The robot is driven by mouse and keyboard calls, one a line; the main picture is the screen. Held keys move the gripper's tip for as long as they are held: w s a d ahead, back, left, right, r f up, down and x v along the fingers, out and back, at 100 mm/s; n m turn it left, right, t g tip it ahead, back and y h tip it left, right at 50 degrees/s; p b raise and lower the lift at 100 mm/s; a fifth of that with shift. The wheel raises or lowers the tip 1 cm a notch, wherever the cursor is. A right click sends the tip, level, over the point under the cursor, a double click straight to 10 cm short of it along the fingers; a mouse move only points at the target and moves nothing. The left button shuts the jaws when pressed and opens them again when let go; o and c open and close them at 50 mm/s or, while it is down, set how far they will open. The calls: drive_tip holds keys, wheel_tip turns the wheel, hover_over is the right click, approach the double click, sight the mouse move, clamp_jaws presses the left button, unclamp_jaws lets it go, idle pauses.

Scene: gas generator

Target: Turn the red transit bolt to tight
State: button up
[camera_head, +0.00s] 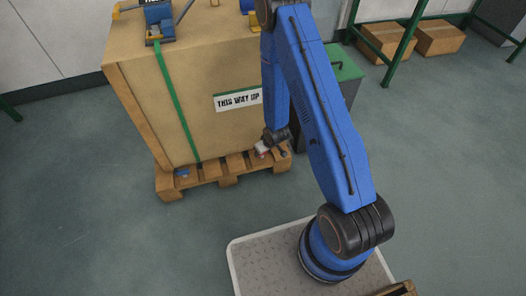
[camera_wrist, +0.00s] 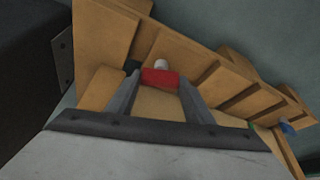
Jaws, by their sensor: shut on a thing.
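The red transit bolt (camera_wrist: 160,78) shows in the wrist view between the tips of my two grey fingers, with a short pale cylinder just beyond it. My gripper (camera_wrist: 158,80) is shut on the bolt, one finger on each side. In the head view my gripper (camera_head: 266,146) is low at the front right of the crate, by the pallet's edge, with a small red and white patch at its tip. The bolt's turn position cannot be read, and my fingers hide its sides.
The large crate (camera_head: 150,110), marked "THIS WAY UP", stands on a wooden pallet (camera_head: 210,178) with a green strap around it. A green-lidded bin (camera_head: 342,66) is behind my arm. Cardboard boxes (camera_head: 438,38) sit at the back right. The floor left and right is clear.

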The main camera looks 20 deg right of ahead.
drive_tip(key=shift+a+m+h, duration=0.15)
drive_tip(key=shift+m+h, duration=0.55)
drive_tip(key=shift+m, duration=1)
drive_tip(key=o, duration=1)
drive_tip(key=shift+o, duration=0.2)
drive_tip(key=shift+r, duration=0.1)
drive_tip(key=v, duration=1.7)
drive_tip(key=shift+s, duration=0.25)
